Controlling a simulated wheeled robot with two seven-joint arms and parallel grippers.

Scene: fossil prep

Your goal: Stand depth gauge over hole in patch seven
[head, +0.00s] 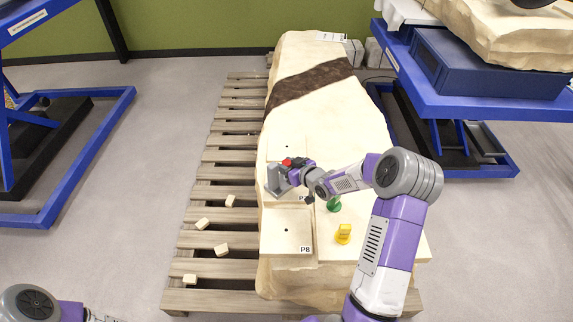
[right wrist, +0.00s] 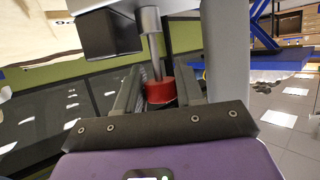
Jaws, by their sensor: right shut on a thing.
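My right gripper (head: 292,171) is over the pale rock slab, shut on the depth gauge. The gauge (head: 277,181) is a grey bracket-like frame with a red part on top; the right wrist view shows its red collar (right wrist: 160,91) and silver rod between the fingers. It is upright over or on the patch above patch eight, where a partly covered label starts with "P". The gauge and gripper hide any hole there, and I cannot tell whether the gauge's foot touches the rock. Only part of my left arm shows at the bottom left; its gripper is out of view.
Patch P8 (head: 287,223) with a small hole is below the gauge; another holed patch (head: 287,148) is above. A green object (head: 334,204) and a yellow object (head: 344,234) stand right of the patches. Loose pale blocks (head: 202,224) lie on the wooden pallet (head: 225,180).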

